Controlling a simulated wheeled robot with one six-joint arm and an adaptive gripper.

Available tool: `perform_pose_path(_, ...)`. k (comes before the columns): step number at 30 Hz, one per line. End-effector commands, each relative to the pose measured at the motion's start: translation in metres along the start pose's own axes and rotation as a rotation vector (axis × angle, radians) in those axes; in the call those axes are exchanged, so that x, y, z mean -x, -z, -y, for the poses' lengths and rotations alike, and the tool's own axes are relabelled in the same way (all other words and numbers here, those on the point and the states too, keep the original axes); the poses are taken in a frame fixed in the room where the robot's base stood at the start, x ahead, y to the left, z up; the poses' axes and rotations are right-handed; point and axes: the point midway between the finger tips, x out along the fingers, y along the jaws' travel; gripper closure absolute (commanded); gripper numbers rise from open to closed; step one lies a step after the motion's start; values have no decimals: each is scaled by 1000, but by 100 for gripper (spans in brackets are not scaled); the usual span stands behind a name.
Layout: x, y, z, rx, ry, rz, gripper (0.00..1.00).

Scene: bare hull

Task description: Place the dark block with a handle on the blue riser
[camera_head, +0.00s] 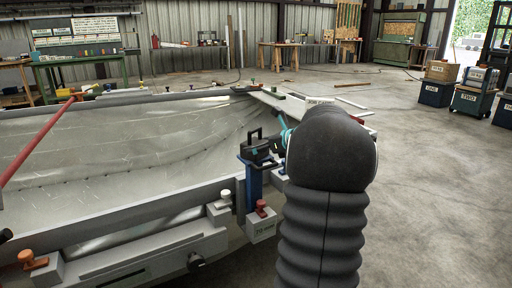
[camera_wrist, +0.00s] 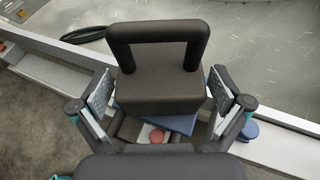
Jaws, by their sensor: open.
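The dark block with a handle (camera_head: 258,148) is upright on top of the blue riser (camera_head: 254,190) at the hull's near corner. In the wrist view the block (camera_wrist: 160,92) has its arched handle toward the top of the picture, and parts of the blue riser (camera_wrist: 182,123) show beneath it. The block appears to rest on the riser, turned a little relative to it. My gripper (camera_wrist: 160,98) is open, one finger on each side of the block, with gaps showing. In the head view my arm hides part of my gripper (camera_head: 278,142).
The bare hull (camera_head: 120,140) with its raised rim fills the left. A red knob (camera_head: 262,207) stands just in front of the riser, and a white knob (camera_head: 226,196) is left of it. Labelled bins (camera_head: 475,103) stand far right. The concrete floor at right is clear.

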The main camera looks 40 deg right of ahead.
Motion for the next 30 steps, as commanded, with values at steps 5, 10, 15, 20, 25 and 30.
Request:
perform_pose_path(5, 35, 0, 1, 0, 5, 0, 0)
perform_pose_path(10, 69, 0, 1, 1, 5, 0, 0)
perform_pose_path(15, 95, 0, 0, 0, 3, 0, 0)
perform_pose_path(20, 108, 0, 0, 0, 1, -1, 0)
perform_pose_path(25, 111, 0, 0, 0, 0, -1, 0)
perform_pose_path(30, 98, -4, -28, 85, -37, -41, 0)
